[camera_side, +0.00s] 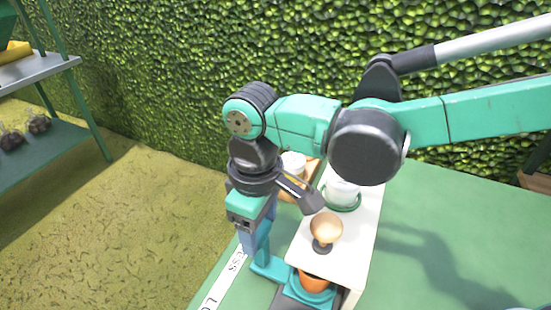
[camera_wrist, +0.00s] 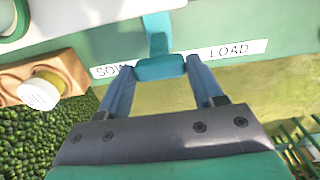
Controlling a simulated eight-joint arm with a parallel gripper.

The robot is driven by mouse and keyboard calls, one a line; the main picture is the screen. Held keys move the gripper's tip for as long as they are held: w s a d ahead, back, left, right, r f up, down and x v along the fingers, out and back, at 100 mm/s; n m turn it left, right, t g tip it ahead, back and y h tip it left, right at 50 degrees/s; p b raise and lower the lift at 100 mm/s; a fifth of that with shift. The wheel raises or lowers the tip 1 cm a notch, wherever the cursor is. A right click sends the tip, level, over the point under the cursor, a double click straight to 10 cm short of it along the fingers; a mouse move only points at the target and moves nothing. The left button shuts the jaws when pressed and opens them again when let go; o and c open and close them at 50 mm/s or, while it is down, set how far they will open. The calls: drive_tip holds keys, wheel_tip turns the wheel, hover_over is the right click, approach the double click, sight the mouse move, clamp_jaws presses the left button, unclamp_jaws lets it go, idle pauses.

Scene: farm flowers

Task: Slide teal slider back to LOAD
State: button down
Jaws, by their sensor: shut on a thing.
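The teal slider has an upright handle (camera_wrist: 160,67) joined to a teal bar in the wrist view; in the side view its bar (camera_side: 268,267) runs right to a carrier with an orange pot (camera_side: 314,281). My gripper (camera_wrist: 160,68) is shut on the handle, one blue finger on each side; in the side view my gripper (camera_side: 257,247) points down beside the white stand. A white label strip (camera_wrist: 220,52) reads SOW left of the handle and LOAD right of it. The handle sits between those words and hides part of the strip. The side view shows "ESS" near my gripper and "LO" nearer the camera.
A white stand (camera_side: 362,238) holds a round wooden knob (camera_side: 326,228) above the pot and a white container on a green saucer (camera_side: 345,206). A wooden holder (camera_wrist: 70,70) with a white-topped cup is left in the wrist view. The green table is clear to the right.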

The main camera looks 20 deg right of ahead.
drive_tip(key=s+a, duration=0.8)
drive_tip(key=shift+c, duration=0.6)
unclamp_jaws()
drive_tip(key=shift+d, duration=0.1)
drive_tip(key=shift+r, duration=2.8)
